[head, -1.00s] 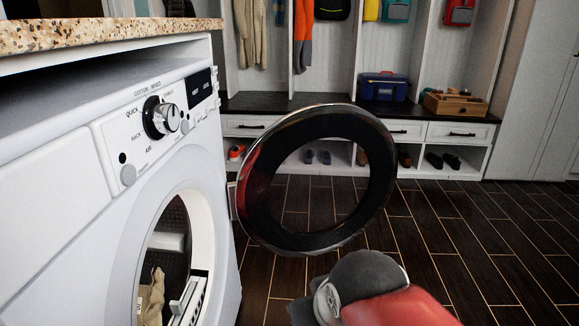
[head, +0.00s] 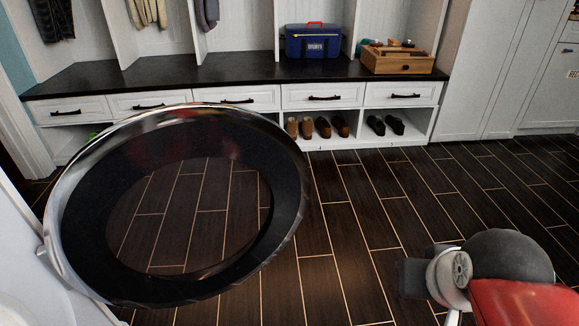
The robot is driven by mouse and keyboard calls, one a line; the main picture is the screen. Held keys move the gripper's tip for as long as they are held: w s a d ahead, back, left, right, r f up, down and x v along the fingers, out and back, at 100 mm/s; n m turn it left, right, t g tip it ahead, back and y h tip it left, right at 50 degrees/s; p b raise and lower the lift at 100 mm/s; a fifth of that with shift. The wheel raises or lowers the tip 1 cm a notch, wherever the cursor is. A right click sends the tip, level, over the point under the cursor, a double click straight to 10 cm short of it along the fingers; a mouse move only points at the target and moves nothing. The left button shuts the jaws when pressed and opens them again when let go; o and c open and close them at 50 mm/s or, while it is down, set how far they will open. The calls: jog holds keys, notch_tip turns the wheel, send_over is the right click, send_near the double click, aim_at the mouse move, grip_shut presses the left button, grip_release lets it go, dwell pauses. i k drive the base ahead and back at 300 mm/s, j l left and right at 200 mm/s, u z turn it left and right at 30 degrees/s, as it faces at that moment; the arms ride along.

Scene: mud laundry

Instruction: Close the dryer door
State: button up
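The dryer door (head: 78,235) is a round ring with a chrome rim and a dark inner band around a see-through middle. It stands wide open in the left half of the head view, swung out from the dryer. Only a slice of the white dryer body (head: 18,262) shows at the left edge, where the door's hinge side meets it. The dryer's opening and control panel are out of view. My arm's grey and red links show at the lower right, to the right of the door and apart from it. My gripper's fingers cannot be made out.
A white bench with a dark top (head: 150,73) and drawers runs along the back wall. A blue toolbox (head: 313,42) and a wooden crate (head: 398,62) sit on it, with shoes (head: 385,125) in the cubbies below. The dark tiled floor (head: 345,225) right of the door is clear.

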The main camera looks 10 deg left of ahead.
aim_at(81, 200)
jog(key=i+l+z, duration=0.25)
jog(key=i, duration=0.2)
jog(key=i+z, duration=0.25)
jog(key=i, duration=0.25)
jog(key=i+u, duration=0.5)
jog(key=i+l+u, duration=0.25)
jog(key=u, duration=0.2)
jog(key=i+u, duration=0.15)
jog(key=u, duration=0.3)
jog(key=i+u, duration=0.15)
jog(key=u, duration=0.25)
jog(key=i+l+u, duration=0.15)
jog(key=u, duration=0.3)
jog(key=i+l+u, duration=0.15)
jog(key=u, duration=0.25)
jog(key=i+l+u, duration=0.1)
jog(key=u, duration=0.35)
jog(key=l+u, duration=0.3)
jog(key=u, duration=0.15)
jog(key=i+l+u, duration=0.2)
jog(key=u, duration=0.25)
jog(key=l+u, duration=0.5)
jog(key=i+l+u, duration=0.1)
jog(key=l+u, duration=0.85)
jog(key=j, duration=0.1)
